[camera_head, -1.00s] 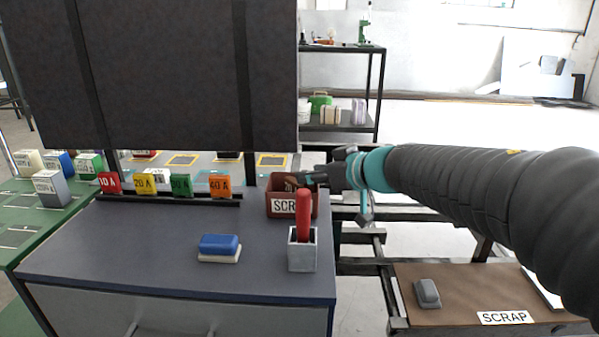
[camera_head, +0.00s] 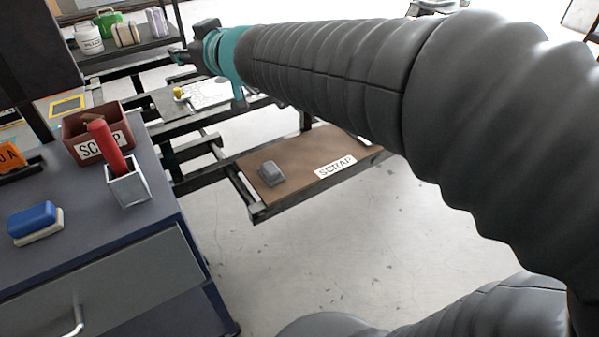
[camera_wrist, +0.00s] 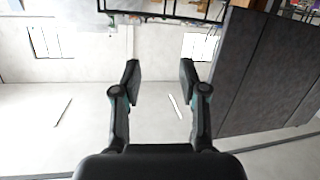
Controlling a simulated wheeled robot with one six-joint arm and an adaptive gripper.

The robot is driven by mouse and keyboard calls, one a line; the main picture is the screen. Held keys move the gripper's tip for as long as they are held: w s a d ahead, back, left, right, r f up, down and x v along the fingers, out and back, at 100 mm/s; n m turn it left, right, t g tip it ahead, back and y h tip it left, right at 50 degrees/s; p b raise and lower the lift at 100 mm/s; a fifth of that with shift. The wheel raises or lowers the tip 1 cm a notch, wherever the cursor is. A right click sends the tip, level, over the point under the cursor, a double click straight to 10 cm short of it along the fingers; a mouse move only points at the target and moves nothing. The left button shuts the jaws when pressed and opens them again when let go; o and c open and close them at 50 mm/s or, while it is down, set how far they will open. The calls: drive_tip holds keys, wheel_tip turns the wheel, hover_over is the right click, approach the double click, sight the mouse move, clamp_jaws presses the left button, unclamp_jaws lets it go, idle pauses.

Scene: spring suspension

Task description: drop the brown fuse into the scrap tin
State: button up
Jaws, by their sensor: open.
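The scrap tin (camera_head: 77,128) is a reddish-brown open box with a white label, at the back right corner of the grey cabinet top in the head view. I cannot make out a brown fuse in any current view; the tin's inside is dark and its bottom is not clear. My gripper (camera_wrist: 160,72) is open in the wrist view, with nothing between its fingers. In the head view my gripper (camera_head: 180,56) is up and to the right of the tin, apart from it and partly hidden by my wrist.
A grey holder (camera_head: 128,188) with a red-handled tool stands in front of the tin. A blue and white block (camera_head: 34,222) lies to the left, and an orange fuse (camera_head: 10,157) is at the left edge. A brown board (camera_head: 300,165) marked SCRAP bears a grey object (camera_head: 271,173).

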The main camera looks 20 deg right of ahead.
drive_tip(key=s+d+f+m+g+h, duration=0.1)
drive_tip(key=s+d+f+m+h, duration=0.3)
drive_tip(key=d, duration=0.4)
drive_tip(key=s+d+f+m+g+h, duration=0.1)
drive_tip(key=s+d+f+m+h, duration=0.1)
drive_tip(key=s+d+f+h, duration=0.4)
drive_tip(key=s+f+g+y, duration=0.1)
drive_tip(key=s+f+g, duration=0.2)
drive_tip(key=s, duration=0.5)
drive_tip(key=s+f+g+y, duration=0.2)
drive_tip(key=s+f+g, duration=0.1)
drive_tip(key=s+f, duration=0.3)
drive_tip(key=shift+s+g+y, duration=0.3)
drive_tip(key=shift+s, duration=0.85)
drive_tip(key=shift+d, duration=0.2)
